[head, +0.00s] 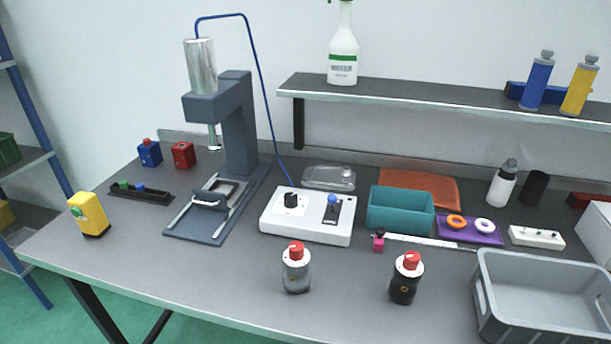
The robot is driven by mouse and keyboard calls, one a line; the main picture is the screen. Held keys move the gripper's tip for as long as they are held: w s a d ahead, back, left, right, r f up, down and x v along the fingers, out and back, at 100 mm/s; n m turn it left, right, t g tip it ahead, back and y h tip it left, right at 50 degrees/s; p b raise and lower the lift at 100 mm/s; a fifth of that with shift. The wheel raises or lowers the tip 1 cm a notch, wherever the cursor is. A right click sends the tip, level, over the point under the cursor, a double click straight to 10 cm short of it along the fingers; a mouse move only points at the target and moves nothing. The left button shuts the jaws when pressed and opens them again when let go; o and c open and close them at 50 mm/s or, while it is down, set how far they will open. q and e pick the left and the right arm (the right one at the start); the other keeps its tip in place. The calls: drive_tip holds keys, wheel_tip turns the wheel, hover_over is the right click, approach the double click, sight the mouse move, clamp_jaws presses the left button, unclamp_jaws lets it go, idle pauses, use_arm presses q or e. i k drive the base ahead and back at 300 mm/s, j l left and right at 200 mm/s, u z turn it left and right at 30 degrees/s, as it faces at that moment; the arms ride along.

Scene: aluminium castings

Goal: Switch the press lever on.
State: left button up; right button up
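The press (237,125) stands at the back left of the bench, with a silver cylinder on top and a blue hose running from it. The hose leads to a white control box (283,228) right of the press. The box carries a black knob (291,199) and a lever with a blue ball tip (332,200) on a dark plate. I cannot tell from this view which position the lever is in. Neither of my grippers shows in the head view.
A shelf (440,97) hangs above the back edge.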

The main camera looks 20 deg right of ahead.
sight(331, 199)
drive_tip(key=i+j+z, duration=0.1)
drive_tip(key=z, duration=0.95)
drive_tip(key=i+j, duration=0.05)
